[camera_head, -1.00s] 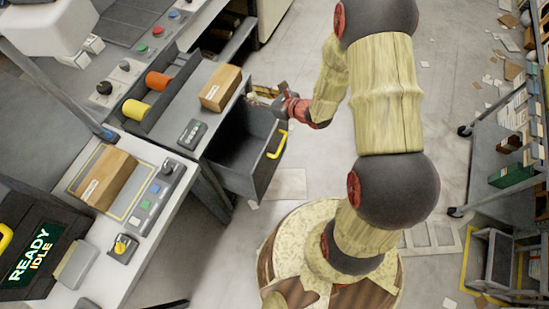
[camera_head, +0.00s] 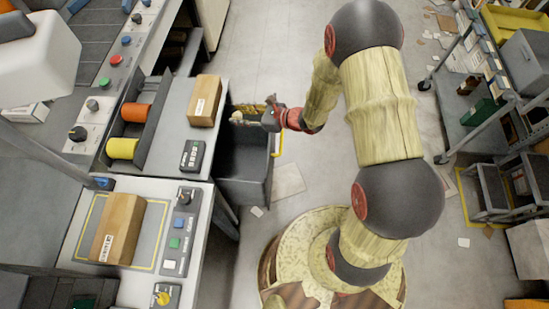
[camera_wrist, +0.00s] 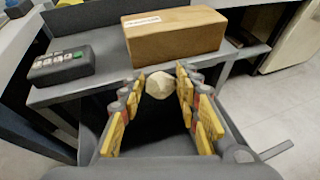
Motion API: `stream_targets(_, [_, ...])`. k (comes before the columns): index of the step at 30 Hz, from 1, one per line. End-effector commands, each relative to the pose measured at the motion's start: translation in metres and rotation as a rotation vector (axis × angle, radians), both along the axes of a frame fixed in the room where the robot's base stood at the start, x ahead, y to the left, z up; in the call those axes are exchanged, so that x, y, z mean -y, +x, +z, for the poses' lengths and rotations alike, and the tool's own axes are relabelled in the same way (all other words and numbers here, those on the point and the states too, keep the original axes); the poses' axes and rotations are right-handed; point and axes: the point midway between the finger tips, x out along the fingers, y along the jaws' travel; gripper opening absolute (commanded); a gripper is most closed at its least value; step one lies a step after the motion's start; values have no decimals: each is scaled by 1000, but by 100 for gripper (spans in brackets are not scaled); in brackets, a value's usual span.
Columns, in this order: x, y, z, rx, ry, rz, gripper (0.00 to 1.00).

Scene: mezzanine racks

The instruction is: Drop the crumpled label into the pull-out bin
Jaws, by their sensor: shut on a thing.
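The crumpled label (camera_wrist: 159,85) is a small pale ball held between the fingertips of my gripper (camera_wrist: 158,88). In the head view my gripper (camera_head: 247,116) reaches in from the right, over the far end of the pull-out bin (camera_head: 245,190). The bin is dark grey, pulled out from under the counter, with a yellow handle on its right side. In the wrist view its dark interior shows below and between the yellow-padded fingers, and its grey rim (camera_wrist: 232,150) runs along the right. The label is hard to make out in the head view.
A brown box (camera_head: 205,100) and a dark keypad (camera_head: 192,156) sit on the counter beside the bin. Another box (camera_head: 118,228) lies on the lower-left worktop. A cart (camera_head: 480,115) stands at the right; floor between is mostly clear.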

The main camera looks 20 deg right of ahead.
Motion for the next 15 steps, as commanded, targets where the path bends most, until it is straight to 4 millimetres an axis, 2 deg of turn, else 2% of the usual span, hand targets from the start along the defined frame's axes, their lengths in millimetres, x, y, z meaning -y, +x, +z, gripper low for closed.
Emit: stream_targets(15, [0,0,-53,-1,1,-2,23])
